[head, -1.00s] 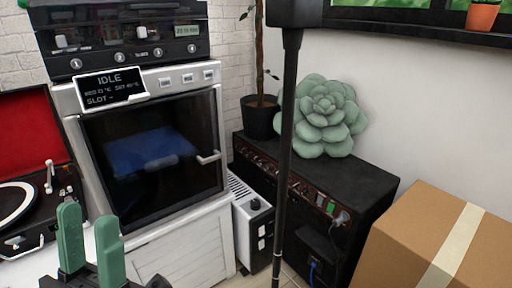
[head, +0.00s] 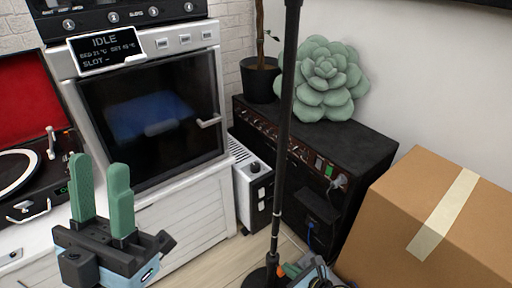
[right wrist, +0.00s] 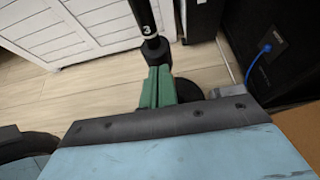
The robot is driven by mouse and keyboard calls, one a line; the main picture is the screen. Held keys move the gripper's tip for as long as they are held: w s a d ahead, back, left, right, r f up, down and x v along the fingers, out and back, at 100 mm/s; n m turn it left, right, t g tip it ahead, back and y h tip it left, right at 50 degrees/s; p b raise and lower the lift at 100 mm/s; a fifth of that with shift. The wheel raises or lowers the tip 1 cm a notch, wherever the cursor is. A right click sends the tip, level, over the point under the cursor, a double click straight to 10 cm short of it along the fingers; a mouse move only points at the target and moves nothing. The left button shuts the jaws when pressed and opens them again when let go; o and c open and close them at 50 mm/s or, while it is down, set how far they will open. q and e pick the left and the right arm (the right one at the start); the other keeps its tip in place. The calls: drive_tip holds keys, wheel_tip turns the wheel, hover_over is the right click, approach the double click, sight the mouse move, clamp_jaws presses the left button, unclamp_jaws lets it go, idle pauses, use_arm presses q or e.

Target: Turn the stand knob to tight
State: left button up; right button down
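The stand is a black pole (head: 284,140) rising from a round dark base (head: 262,277). In the right wrist view the pole (right wrist: 142,14) carries a "3" mark and a dark collar (right wrist: 155,48); I cannot single out the knob or its setting. My right gripper (head: 291,270) is low beside the pole, partly cut off by the frame. Its green fingers (right wrist: 158,72) are close together just at the collar; whether they hold anything is unclear. My left gripper (head: 101,165) is open and empty, in front of the white cabinet.
A black amplifier (head: 355,150) with a succulent plush (head: 325,80) stands behind the pole. A cardboard box (head: 400,215) is at right. A white heater (head: 253,190), an oven-like machine (head: 150,110) and a turntable (head: 20,170) are left. A little floor shows around the base.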

drive_tip(key=shift+d, duration=0.1)
idle(0.3)
drive_tip(key=shift+r+p, duration=0.4)
drive_tip(key=shift+p, duration=0.1)
drive_tip(key=shift+s+d, duration=0.95)
drive_tip(key=shift+s, duration=0.25)
drive_tip(key=shift+s+d, duration=0.9)
drive_tip(key=shift+s, duration=0.25)
